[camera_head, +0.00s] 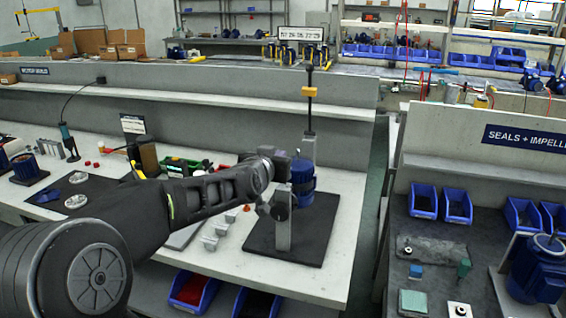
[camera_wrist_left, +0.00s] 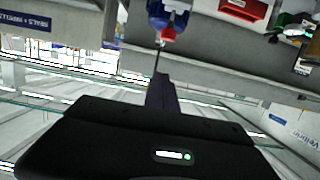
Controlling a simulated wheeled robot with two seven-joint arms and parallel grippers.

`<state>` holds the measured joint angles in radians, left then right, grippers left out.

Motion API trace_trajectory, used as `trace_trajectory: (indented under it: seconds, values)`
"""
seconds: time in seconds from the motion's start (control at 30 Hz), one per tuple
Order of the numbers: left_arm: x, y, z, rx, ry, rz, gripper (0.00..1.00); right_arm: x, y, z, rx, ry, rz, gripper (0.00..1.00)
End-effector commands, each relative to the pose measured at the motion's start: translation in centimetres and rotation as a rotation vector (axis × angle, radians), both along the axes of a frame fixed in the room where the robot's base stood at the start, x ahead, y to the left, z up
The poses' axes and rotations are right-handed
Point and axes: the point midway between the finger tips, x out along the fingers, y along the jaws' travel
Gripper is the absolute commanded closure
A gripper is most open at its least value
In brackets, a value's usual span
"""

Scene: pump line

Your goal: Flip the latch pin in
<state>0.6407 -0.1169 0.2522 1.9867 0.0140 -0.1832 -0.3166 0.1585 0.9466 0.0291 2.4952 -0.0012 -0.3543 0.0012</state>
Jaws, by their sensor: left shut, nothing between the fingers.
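A blue cylindrical motor body (camera_head: 303,186) stands in a grey fixture with upright posts (camera_head: 283,232), on a dark mat (camera_head: 310,250) on the bench. My left arm reaches in from the left, and my left gripper (camera_head: 272,206) is shut and empty beside the fixture, in front of the motor body. In the left wrist view a dark finger (camera_wrist_left: 161,95) points toward a blue part (camera_wrist_left: 178,18) with a red tip (camera_wrist_left: 168,35). I cannot make out the latch pin for certain; the gripper and arm partly cover the fixture. My right gripper is not in view.
A black rod with an orange block (camera_head: 309,92) rises behind the fixture. Small grey blocks (camera_head: 209,243) stand left of the mat. Blue bins (camera_head: 195,288) sit under the front edge. A second bench (camera_head: 430,215) with bins and a blue motor (camera_head: 537,268) is at the right.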

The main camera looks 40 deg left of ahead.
Motion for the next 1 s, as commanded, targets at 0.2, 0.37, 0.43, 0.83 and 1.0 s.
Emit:
trace_trajectory:
  seconds: [0.2, 0.37, 0.43, 0.83, 1.0]
  values:
    - [3.5, 1.3, -1.4, -0.003, 0.004, 0.001, 1.0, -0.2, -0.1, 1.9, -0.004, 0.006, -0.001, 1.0]
    - [3.3, 1.2, -3.7, -0.002, 0.003, 0.001, 1.0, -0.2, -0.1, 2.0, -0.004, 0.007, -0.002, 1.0]
    - [3.3, 1.2, -4.3, -0.001, 0.001, 0.001, 1.0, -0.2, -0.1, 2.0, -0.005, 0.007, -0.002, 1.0]
    - [3.3, 1.1, -4.9, -0.001, -0.001, 0.0, 1.0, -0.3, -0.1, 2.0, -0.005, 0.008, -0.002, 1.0]
    - [3.3, 1.1, -5.9, 0.0, -0.002, -0.001, 1.0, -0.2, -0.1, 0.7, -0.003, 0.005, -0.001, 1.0]
